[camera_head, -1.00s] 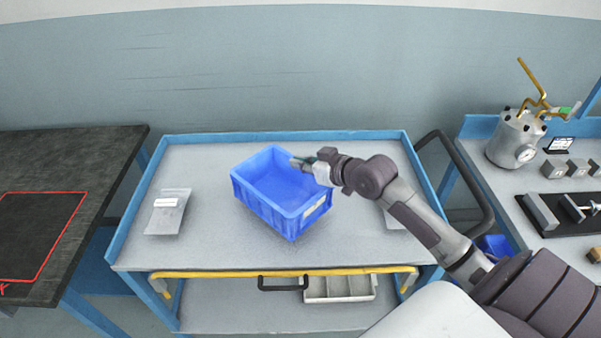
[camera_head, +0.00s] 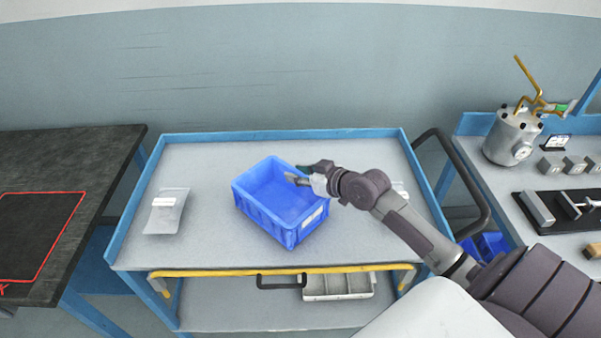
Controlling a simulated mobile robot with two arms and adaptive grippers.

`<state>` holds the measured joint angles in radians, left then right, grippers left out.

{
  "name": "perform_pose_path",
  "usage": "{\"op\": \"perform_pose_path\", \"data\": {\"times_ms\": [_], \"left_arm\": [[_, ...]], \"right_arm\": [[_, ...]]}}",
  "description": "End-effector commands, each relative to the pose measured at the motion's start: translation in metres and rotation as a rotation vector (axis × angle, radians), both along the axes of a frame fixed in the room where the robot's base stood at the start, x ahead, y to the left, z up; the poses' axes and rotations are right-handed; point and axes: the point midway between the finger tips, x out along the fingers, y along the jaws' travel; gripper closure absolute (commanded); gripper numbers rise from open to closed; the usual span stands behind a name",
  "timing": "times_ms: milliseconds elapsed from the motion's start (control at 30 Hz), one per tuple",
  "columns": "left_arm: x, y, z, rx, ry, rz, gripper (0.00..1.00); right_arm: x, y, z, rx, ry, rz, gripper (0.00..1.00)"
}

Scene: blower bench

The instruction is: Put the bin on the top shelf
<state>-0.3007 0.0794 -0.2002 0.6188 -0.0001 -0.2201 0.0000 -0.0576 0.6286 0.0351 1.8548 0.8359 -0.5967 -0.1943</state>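The blue bin (camera_head: 268,217) stands on the grey top shelf (camera_head: 200,252) of the blue-framed cart, near its middle and turned at an angle. It looks empty. My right gripper (camera_head: 298,174) is at the bin's right rear edge, above the rim. Its fingers look apart, with nothing visible between them. Whether it touches the rim I cannot tell. My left gripper is not in view.
A clear bag (camera_head: 166,211) lies on the shelf's left side. A yellow rail (camera_head: 220,271) runs along the cart's front, above a lower shelf with a grey divided tray (camera_head: 338,287). A dark table (camera_head: 60,165) stands left; a bench with a metal pot (camera_head: 513,138) stands right.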

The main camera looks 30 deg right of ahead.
Motion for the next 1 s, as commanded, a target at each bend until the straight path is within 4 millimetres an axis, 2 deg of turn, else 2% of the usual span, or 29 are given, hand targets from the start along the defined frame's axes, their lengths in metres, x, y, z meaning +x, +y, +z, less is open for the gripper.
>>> {"op": "perform_pose_path", "data": {"times_ms": [167,500,633,800,1000], "left_arm": [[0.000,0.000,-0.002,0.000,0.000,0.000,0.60],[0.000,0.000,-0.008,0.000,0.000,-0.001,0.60],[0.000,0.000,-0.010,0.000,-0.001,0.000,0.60],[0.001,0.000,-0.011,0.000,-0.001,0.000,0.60],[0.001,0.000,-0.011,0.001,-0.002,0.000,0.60]], "right_arm": [[-0.011,-0.004,0.003,-0.001,0.001,-0.001,0.69],[-0.072,-0.019,0.028,-0.002,0.004,0.000,0.69],[-0.090,-0.024,0.036,0.000,0.003,0.000,0.69],[-0.103,-0.027,0.044,0.001,0.001,0.001,0.69],[-0.107,-0.028,0.046,0.000,0.000,0.001,0.69]]}}
